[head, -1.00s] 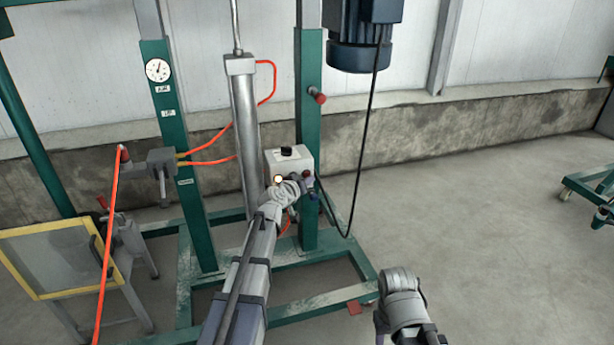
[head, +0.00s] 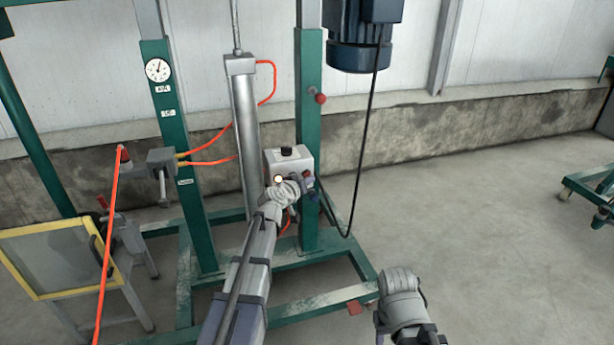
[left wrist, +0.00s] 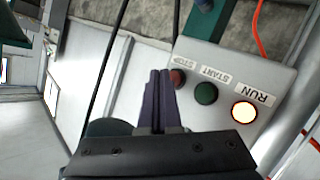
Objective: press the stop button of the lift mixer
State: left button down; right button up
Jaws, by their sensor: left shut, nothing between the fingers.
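The lift mixer's control box (head: 292,160) is a light grey box on the green post, with a black knob on top. In the left wrist view, its face (left wrist: 221,68) carries a red button (left wrist: 178,77) labelled STOP, a green START button (left wrist: 206,93) and a lit RUN lamp (left wrist: 243,111). The lamp also glows in the head view (head: 278,179). My left gripper (left wrist: 161,74) is shut and empty, its dark fingertips beside the red button and partly overlapping its edge in the picture. Whether they touch it I cannot tell.
The green mixer frame (head: 310,255) stands on the floor around the post. A blue motor (head: 365,35) hangs above, with a black cable looping down near the box. An orange hose (head: 107,240) and yellow-edged panel (head: 50,260) are at left.

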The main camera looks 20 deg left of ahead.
pick_arm(q)
jog(key=shift+w+a, duration=0.1)
jog(key=shift+w+a, duration=0.15)
jog(key=shift+w, duration=0.1)
jog(key=shift+w+a, duration=0.25)
jog(key=shift+w, duration=0.1)
dwell(0.9)
jog(key=shift+s, duration=0.1)
jog(key=shift+s+d, duration=0.45)
jog(key=shift+s, duration=0.15)
jog(key=shift+s+d, duration=0.1)
jog(key=s+d, duration=0.1)
jog(key=s, duration=0.1)
jog(key=s+d, duration=0.1)
jog(key=s, duration=0.1)
jog(key=shift+d, duration=0.3)
dwell(0.3)
dwell(0.4)
